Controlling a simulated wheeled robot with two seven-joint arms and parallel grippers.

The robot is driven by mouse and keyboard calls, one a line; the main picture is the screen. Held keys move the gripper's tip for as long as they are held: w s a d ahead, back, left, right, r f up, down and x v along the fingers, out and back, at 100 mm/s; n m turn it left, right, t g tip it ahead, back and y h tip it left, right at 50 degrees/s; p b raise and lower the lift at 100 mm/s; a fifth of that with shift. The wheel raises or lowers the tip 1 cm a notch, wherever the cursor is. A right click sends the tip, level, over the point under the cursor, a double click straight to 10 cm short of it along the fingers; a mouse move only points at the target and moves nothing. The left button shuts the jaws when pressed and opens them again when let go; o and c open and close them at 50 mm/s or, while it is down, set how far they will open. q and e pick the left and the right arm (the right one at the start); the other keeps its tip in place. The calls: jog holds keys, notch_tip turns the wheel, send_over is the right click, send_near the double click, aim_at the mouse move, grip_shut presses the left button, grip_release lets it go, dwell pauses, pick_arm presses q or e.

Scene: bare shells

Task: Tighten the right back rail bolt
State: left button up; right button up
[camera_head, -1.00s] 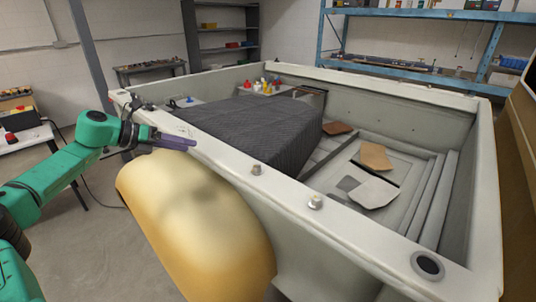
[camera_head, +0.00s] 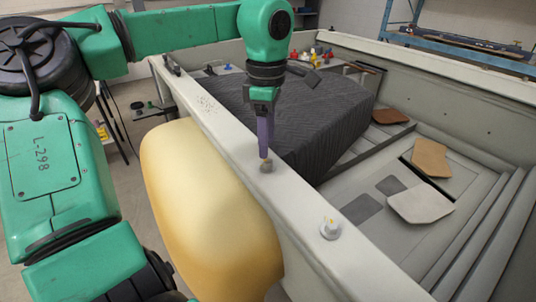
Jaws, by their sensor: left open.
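Two bolts stand on the near rail (camera_head: 222,122) of the pale truck-bed shell. The farther one, a brownish bolt (camera_head: 267,167), is directly below my left gripper (camera_head: 264,150). The nearer one, a paler bolt (camera_head: 330,228), sits further right along the rail, with nothing over it. I cannot tell from the view which is the right back one. My left gripper points down with purple fingers, open. Its tips are at or just above the farther bolt's head; contact is unclear. My right gripper is out of view.
A yellow rounded fender (camera_head: 205,210) bulges below the rail on the outside. Inside the shell are a dark quilted cover (camera_head: 290,120), brown pieces (camera_head: 430,158) and a pale flat piece (camera_head: 420,203). Small coloured bottles stand at the far end. A blue shelf (camera_head: 470,50) stands behind.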

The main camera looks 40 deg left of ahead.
aim_at(270, 161)
pick_arm(q)
jog(key=f, duration=0.1)
jog(key=w+f, duration=0.1)
jog(key=f, duration=0.3)
jog(key=shift+w+f+p, duration=0.15)
jog(key=shift+w+p, duration=0.1)
jog(key=shift+p, duration=0.1)
jog(key=shift+s+f, duration=0.15)
jog(key=shift+s, duration=0.25)
jog(key=shift+c, duration=1.2)
jog(key=shift+w, duration=0.15)
grip_shut()
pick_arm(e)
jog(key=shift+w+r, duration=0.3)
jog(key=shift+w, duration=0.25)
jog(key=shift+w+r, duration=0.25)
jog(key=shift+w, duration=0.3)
